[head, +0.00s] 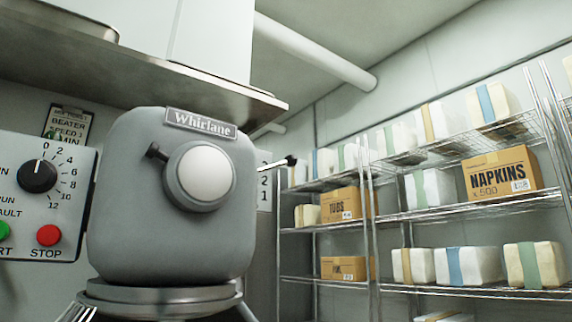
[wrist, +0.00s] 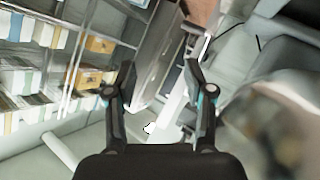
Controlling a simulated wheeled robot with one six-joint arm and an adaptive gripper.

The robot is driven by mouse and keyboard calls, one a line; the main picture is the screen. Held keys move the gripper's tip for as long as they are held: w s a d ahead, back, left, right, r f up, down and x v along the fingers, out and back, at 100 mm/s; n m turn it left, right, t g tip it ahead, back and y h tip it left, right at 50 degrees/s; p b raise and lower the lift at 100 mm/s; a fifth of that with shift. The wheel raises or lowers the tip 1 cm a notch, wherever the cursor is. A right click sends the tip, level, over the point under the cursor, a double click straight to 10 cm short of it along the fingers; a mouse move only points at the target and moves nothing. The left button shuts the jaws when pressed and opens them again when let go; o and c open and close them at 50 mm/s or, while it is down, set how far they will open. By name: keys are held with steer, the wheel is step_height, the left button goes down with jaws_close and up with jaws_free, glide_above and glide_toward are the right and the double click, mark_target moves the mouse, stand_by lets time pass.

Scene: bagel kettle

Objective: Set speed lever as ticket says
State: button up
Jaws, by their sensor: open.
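The grey mixer (head: 170,235) marked "Whirlane" stands in the middle of the head view. A thin speed lever with a black knob (head: 291,161) sticks out past its right side, tilted slightly upward. A pale scale plate (head: 264,187) behind it shows 2 and 1; its upper part is hard to read. The ticket (head: 68,126) on a clipboard at left reads "BEATER SPEED", apparently 1, but the figure is small and unclear. My gripper (wrist: 160,76) is open and empty in the wrist view, its fingers spread apart. I cannot clearly make out the lever there.
A control panel (head: 40,212) with a dial (head: 37,176) and a red STOP button (head: 49,235) is left of the mixer. A metal shelf (head: 130,72) overhangs it. Wire racks (head: 470,206) with boxes and wrapped packs fill the right. A blurred shiny surface (wrist: 270,125) is close at right in the wrist view.

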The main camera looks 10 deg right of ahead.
mark_target(291, 158)
steer(key=w+d+r+n+t, duration=0.2)
steer(key=w+r+n+t, duration=0.1)
steer(key=r, duration=0.5)
steer(key=w+d+r+n+t+b, duration=0.1)
steer(key=w+r+n+t, duration=0.15)
steer(key=r, duration=0.55)
steer(key=w+d+r+n+t, duration=0.2)
steer(key=w+r+n+t, duration=0.15)
steer(key=r, duration=0.55)
steer(key=s+a+r+n+g+y, duration=0.1)
steer(key=r+n+g+y, duration=0.1)
steer(key=r+n+y, duration=0.55)
steer(key=s+a+r+n+g+y, duration=0.1)
steer(key=a+r+n+g+y, duration=0.15)
steer(key=n+y, duration=0.95)
steer(key=s+a+r+n+g+y, duration=0.1)
steer(key=s+r+n+g+y, duration=0.3)
steer(key=n, duration=1)
steer(key=shift+t+y, duration=0.65)
steer(key=shift+y, duration=0.3)
steer(key=p+x, duration=0.1)
steer(key=x, duration=0.3)
steer(key=w+p+x, duration=0.1)
steer(key=x, duration=0.4)
steer(key=w+d+p+x, duration=0.1)
steer(key=p+x, duration=0.1)
steer(key=x, duration=0.3)
steer(key=shift+f, duration=0.2)
jaws_close()
